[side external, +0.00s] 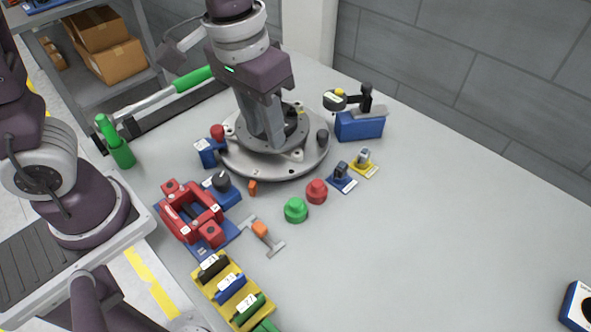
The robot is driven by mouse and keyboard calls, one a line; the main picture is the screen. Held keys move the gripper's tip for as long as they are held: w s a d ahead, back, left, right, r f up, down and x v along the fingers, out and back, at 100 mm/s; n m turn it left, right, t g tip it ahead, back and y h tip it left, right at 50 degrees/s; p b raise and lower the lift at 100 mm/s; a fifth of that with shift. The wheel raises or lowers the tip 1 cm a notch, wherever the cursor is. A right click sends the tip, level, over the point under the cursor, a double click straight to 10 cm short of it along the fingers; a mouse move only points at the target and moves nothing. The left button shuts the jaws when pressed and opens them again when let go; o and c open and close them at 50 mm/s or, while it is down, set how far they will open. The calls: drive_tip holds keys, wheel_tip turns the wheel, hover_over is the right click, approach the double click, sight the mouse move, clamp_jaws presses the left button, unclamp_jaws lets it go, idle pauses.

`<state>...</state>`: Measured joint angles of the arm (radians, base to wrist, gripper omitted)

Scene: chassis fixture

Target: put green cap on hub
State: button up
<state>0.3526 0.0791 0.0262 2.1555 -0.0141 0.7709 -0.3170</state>
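The green cap (296,210) stands on the grey table in front of the round metal fixture, apart from my gripper. A red cap (316,191) stands just behind it to the right. The round grey fixture plate (262,168) has a dark raised hub (293,126) at its middle. My gripper (271,140) points down over the hub, its fingers close together in this view and hiding part of it. I cannot tell whether the fingers touch the hub, or whether anything is between them.
A blue block with a black tool (359,124) stands behind right. Small blue (342,178) and yellow (364,163) holders lie nearby. The table's right side is mostly clear.

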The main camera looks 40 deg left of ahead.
drive_tip(key=g, duration=0.1)
hover_over(295, 202)
drive_tip(key=shift+y, duration=0.3)
wheel_tip(295, 202, down, 7)
drive_tip(key=shift+f, duration=0.1)
wheel_tip(295, 202, down, 8)
drive_tip(key=shift+r, duration=0.1)
drive_tip(key=shift+c, duration=0.2)
clamp_jaws()
drive_tip(key=shift+r, duration=0.1)
drive_tip(key=shift+r, duration=2.45)
